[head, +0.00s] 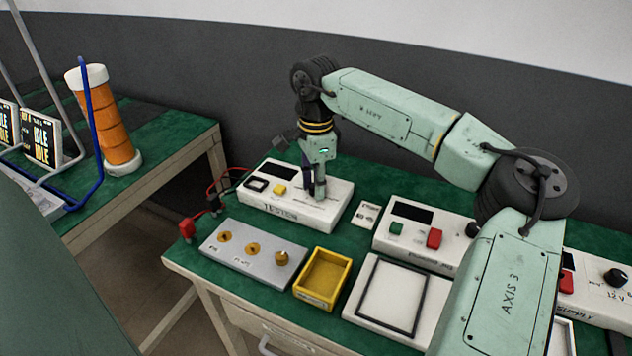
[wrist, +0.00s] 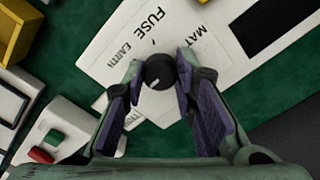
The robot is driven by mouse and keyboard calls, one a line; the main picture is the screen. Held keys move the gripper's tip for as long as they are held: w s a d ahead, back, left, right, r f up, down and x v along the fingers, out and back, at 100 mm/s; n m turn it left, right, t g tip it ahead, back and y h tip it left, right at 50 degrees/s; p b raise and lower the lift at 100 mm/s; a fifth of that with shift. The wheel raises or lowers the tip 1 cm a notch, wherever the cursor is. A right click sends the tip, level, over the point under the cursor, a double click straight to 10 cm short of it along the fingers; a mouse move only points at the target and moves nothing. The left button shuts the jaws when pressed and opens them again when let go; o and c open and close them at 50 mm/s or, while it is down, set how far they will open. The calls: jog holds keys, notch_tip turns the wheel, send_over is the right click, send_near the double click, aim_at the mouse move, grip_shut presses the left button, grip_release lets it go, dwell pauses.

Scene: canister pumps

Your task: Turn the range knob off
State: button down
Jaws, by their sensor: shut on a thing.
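The tester (head: 290,207) is a white box with a dark screen and a yellow button, at the back left of the green bench. Its range knob (wrist: 160,69) is black and round, with a small white mark on its lower-left side in the wrist view. Labels FUSE and EARTH are printed near it, and another label is partly covered. My gripper (head: 315,190) points down over the right part of the tester. In the wrist view my gripper (wrist: 161,72) is shut on the knob, one finger on each side. In the head view the fingers hide the knob.
A grey plate (head: 240,262) with brass studs, a yellow tray (head: 344,282) and a white framed pad (head: 355,306) stand in front. A white box (head: 415,260) with green and red buttons is to the right. Red and black leads lie left of the tester.

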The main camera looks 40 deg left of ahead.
jog(key=c, duration=1.3)
grip_release()
jog(key=shift+r, duration=0.1)
notch_tip(320, 180, up, 12)
